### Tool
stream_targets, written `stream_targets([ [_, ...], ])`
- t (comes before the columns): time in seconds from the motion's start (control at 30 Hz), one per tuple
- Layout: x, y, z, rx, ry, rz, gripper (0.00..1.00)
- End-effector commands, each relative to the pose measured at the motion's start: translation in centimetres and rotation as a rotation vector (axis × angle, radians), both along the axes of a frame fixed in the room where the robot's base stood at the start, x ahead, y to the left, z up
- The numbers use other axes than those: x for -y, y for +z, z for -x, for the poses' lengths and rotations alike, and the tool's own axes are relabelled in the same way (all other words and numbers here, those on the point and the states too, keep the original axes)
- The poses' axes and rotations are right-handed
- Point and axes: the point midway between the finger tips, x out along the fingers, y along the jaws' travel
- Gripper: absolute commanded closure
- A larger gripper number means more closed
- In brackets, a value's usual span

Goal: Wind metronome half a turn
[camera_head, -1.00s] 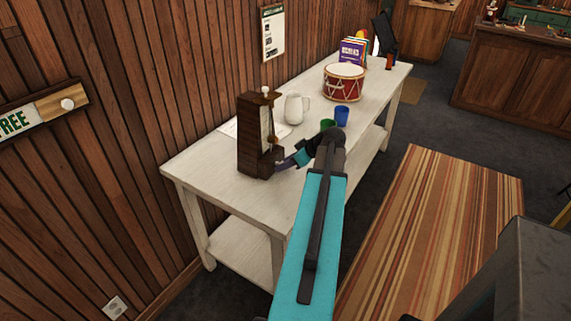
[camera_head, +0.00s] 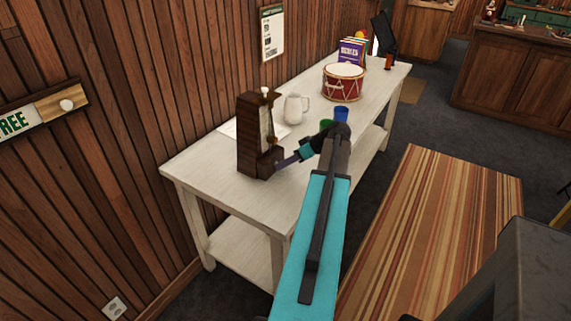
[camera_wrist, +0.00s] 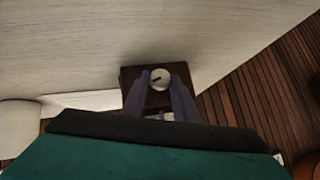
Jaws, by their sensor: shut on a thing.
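The metronome (camera_head: 249,148) is a dark brown wooden box standing upright on the near part of the white table. In the head view my gripper (camera_head: 280,163) reaches its lower right side with purple fingers. In the wrist view the metronome's dark brown side (camera_wrist: 130,77) shows behind a pale round winding knob (camera_wrist: 160,76) with a short dark mark. My gripper's fingers (camera_wrist: 160,88) stand on both sides of this knob and are shut on it. The knob's lower part is partly hidden in the wrist view, and the fingertips' contact is too small to see in the head view.
A white mug (camera_head: 295,108), a green cup (camera_head: 326,125) and a blue cup (camera_head: 341,113) stand beyond my gripper. A red drum (camera_head: 343,84) and books (camera_head: 351,51) are farther along the white table (camera_head: 208,168). The wood-panelled wall (camera_head: 130,120) runs along its left.

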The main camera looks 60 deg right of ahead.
Motion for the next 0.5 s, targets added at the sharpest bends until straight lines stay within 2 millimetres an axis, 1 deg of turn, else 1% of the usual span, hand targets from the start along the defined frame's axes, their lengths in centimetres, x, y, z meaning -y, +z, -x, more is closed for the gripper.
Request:
stream_targets([
  [0.03,0.53,-0.05,-0.07,0.000,-0.001,-0.037,0.96],
  [0.5,1.11,-0.41,-0.06,0.003,-0.001,-0.426,0.96],
])
